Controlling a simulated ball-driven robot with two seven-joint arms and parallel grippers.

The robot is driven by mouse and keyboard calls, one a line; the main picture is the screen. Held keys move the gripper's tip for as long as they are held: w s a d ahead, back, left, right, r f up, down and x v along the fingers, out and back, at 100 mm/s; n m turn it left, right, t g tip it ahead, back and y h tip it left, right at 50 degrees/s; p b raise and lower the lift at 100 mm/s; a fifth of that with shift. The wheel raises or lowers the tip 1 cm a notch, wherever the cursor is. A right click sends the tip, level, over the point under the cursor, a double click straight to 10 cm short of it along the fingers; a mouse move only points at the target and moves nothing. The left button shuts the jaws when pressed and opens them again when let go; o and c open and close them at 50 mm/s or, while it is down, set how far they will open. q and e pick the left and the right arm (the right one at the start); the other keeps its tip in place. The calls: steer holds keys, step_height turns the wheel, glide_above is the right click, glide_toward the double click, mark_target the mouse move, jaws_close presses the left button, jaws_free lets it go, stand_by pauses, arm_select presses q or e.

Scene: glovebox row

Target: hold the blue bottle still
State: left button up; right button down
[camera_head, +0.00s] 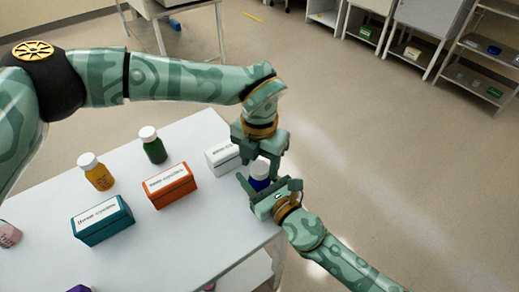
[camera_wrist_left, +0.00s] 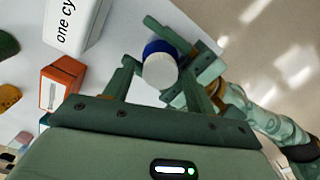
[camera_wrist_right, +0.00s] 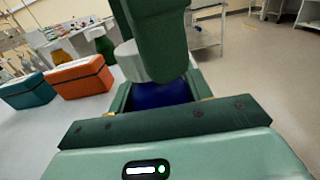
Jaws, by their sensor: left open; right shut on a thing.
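The blue bottle (camera_head: 260,172) has a white cap and stands upright near the table's right edge. My right gripper (camera_head: 261,187) is shut around its blue body. In the right wrist view the blue body (camera_wrist_right: 160,95) sits between the right fingers, below the white cap. My left gripper (camera_head: 262,153) is open just above the cap, pointing down. In the left wrist view the white cap (camera_wrist_left: 160,71) lies between the spread left fingers. A green part of my left gripper hides some of the bottle in the right wrist view. I cannot tell whether a left finger touches the cap.
A white box (camera_head: 222,157) stands close left of the bottle. An orange box (camera_head: 170,186), a teal box (camera_head: 102,220), a green bottle (camera_head: 154,148) and an orange bottle (camera_head: 98,174) stand further left on the white table (camera_head: 190,240). Open floor lies to the right.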

arm_select(q)
steer(key=shift+f, duration=0.35)
steer(key=c, duration=1)
steer(key=o, duration=1.1)
steer(key=shift+o, duration=0.2)
step_height(320, 180, up, 12)
